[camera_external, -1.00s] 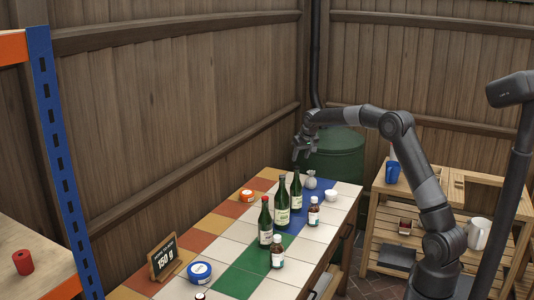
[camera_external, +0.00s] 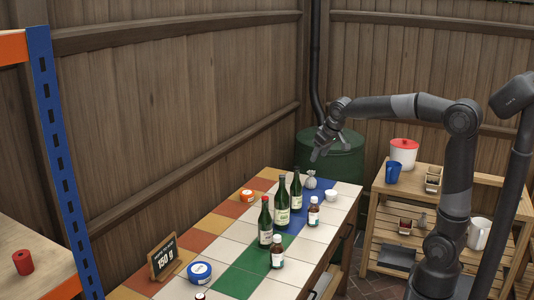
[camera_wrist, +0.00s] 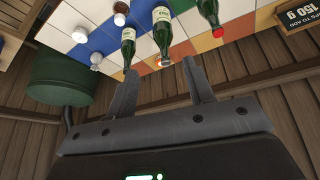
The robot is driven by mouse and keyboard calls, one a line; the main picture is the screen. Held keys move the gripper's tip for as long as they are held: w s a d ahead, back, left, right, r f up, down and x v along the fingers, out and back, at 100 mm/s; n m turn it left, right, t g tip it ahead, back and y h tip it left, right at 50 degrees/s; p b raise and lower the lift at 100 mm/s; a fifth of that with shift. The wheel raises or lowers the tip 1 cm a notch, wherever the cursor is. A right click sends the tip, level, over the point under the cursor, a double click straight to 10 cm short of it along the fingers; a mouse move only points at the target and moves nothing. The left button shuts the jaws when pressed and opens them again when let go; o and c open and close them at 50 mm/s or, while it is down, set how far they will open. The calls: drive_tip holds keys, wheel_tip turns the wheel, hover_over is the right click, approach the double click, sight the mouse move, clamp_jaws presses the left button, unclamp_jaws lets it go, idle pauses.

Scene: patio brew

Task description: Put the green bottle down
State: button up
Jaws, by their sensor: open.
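Three green bottles stand upright on the tiled table: a red-capped one (camera_external: 265,226), a middle one (camera_external: 282,208) and a rear one (camera_external: 296,193). The frames do not show which one the task means. My gripper (camera_external: 318,152) is open and empty, above and beyond the rear bottle, in front of the green barrel. In the wrist view my gripper (camera_wrist: 160,78) has its fingers apart with nothing between them. That view also shows the rear bottle (camera_wrist: 128,46), the middle bottle (camera_wrist: 162,33) and the red-capped bottle (camera_wrist: 209,12), all clear of the fingers.
An orange tin (camera_external: 247,196), a blue tin (camera_external: 200,272) and a sign (camera_external: 163,257) stand left. The green barrel (camera_external: 340,160) is behind.

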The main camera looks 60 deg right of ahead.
drive_tip(key=s+a+f+n, duration=0.1)
drive_tip(key=s+a, duration=0.3)
drive_tip(key=s, duration=0.4)
drive_tip(key=s+a+f+n+y, duration=0.1)
drive_tip(key=s+a+f, duration=0.2)
drive_tip(key=s, duration=0.5)
drive_tip(key=s+a+f+n+t+y, duration=0.1)
drive_tip(key=s+a+f, duration=0.1)
drive_tip(key=s+a, duration=0.3)
drive_tip(key=s, duration=0.4)
drive_tip(key=shift+a+f+n, duration=0.25)
drive_tip(key=shift+a+n, duration=0.05)
drive_tip(key=shift+s, duration=0.1)
